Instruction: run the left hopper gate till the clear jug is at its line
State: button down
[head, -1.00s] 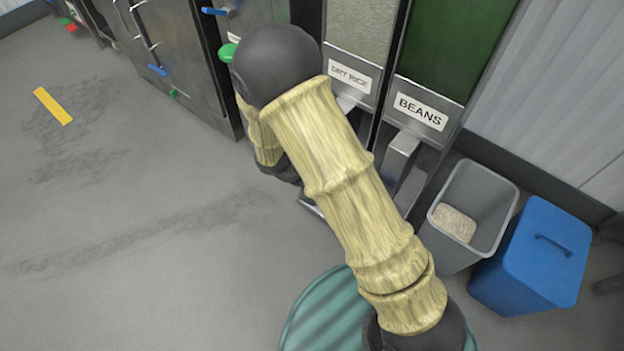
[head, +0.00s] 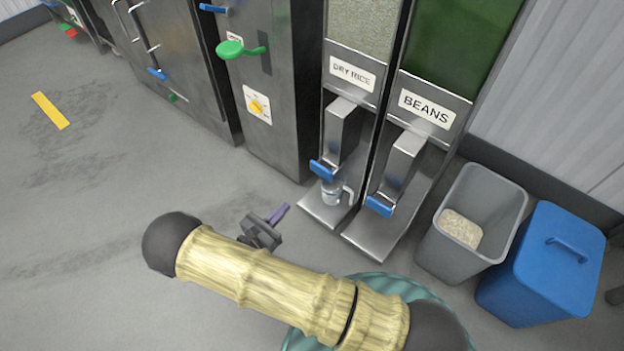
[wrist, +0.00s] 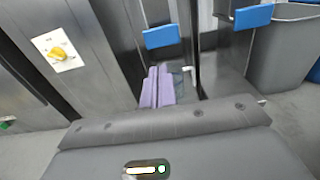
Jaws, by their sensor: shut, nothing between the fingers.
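The left hopper (head: 346,108), labelled DRY RICE, has a blue gate handle (head: 322,170) at its chute, also in the wrist view (wrist: 161,36). The clear jug (head: 332,193) stands upright on the base below that chute. Its line and fill level are too small to make out. My gripper (head: 279,213) has purple fingers, shut and empty, out in front and to the left of the jug, apart from it. In the wrist view the fingers (wrist: 157,88) point towards the hopper base below the blue handle and partly hide the jug.
The BEANS hopper (head: 402,160) with its own blue handle (head: 379,206) stands close on the right. A grey bin (head: 447,262) with a pale bag and a blue lidded bin (head: 540,265) are further right. A steel cabinet (head: 270,140) stands left. Floor at left is clear.

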aim_at(319, 172)
jog(key=b+x, duration=0.6)
jog(key=x, duration=0.7)
jog(key=shift+w+d+f+b, duration=0.1)
jog(key=shift+f+b, duration=0.05)
jog(key=shift+b, duration=0.2)
jog(key=shift+w+d, duration=0.25)
jog(key=shift+w, duration=0.05)
jog(key=shift+r, duration=0.2)
jog(key=shift+p+x, duration=0.8)
jog(key=shift+x, duration=1.3)
jog(key=shift+r, duration=0.1)
jog(key=shift+d, duration=0.25)
jog(key=shift+a, duration=0.15)
dwell(2.4)
